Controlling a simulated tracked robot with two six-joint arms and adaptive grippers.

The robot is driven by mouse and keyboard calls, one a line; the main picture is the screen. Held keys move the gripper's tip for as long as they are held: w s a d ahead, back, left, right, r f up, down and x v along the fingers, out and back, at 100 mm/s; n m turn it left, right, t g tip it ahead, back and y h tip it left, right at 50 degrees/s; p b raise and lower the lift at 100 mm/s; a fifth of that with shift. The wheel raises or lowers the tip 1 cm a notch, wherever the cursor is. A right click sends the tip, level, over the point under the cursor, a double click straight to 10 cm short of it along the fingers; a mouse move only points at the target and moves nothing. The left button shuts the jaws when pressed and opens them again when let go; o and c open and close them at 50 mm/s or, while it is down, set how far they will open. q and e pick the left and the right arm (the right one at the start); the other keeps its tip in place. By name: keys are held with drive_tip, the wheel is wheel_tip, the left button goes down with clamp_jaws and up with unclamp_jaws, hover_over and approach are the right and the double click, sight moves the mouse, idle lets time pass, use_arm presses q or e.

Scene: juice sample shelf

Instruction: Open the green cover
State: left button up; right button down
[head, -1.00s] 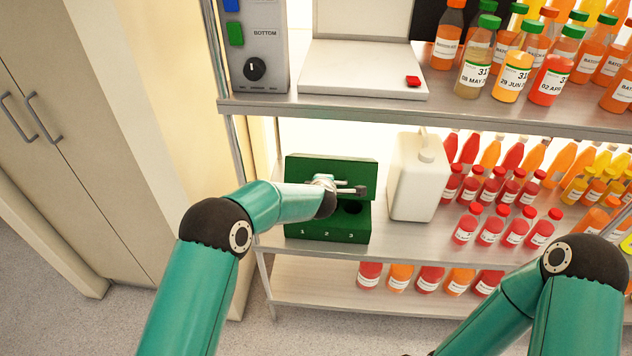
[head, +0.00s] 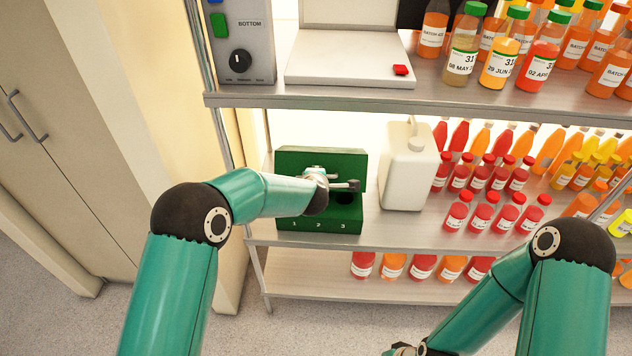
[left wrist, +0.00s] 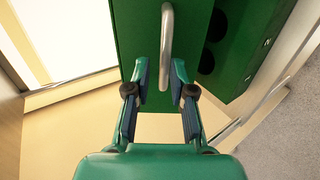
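The green box (head: 302,224) stands on the middle shelf, with the numbers 1, 2 and 3 on its front. Its green cover (head: 310,158) stands raised at the back, and a dark hole shows in the box top. My left gripper (head: 352,185) is in front of the cover and hides part of the box. In the left wrist view the cover (left wrist: 148,30) carries a curved metal handle (left wrist: 167,45).
A white jug (head: 408,170) stands just right of the box. Red-capped bottles (head: 482,212) fill the shelf farther right. The upper shelf edge (head: 400,100) passes above the box. A metal shelf post (head: 222,125) is at the left.

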use_arm(q)
drive_tip(key=v, duration=0.8)
drive_tip(key=shift+s, duration=0.3)
